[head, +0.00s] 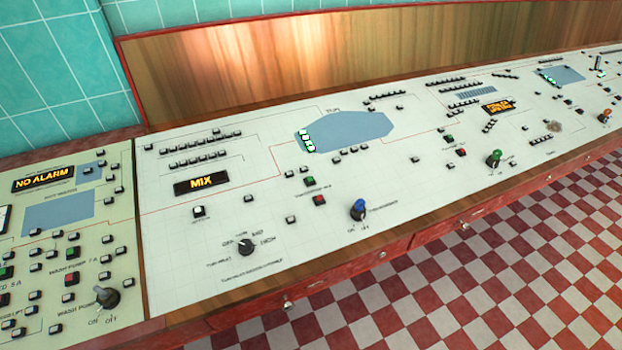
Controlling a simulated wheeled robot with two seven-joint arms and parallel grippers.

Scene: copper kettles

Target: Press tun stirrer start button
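The control panel (235,220) has a long pale sloping top. A green button (310,181) sits below the blue tun shape (365,130). A red button (320,199) is just below the green one, with a small label between them that is too blurred to read surely. The word TUN seems printed above the blue shape. To the right of the buttons is a blue-topped knob (359,209) with ON and OFF marks. Neither gripper is in view, and nothing covers the buttons.
A black selector knob (246,247) and a lit MIX display (201,182) lie left of the buttons. A left panel section carries a NO ALARM display (43,179). A wooden edge (400,232) borders the front. The checkered floor (480,270) looks clear.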

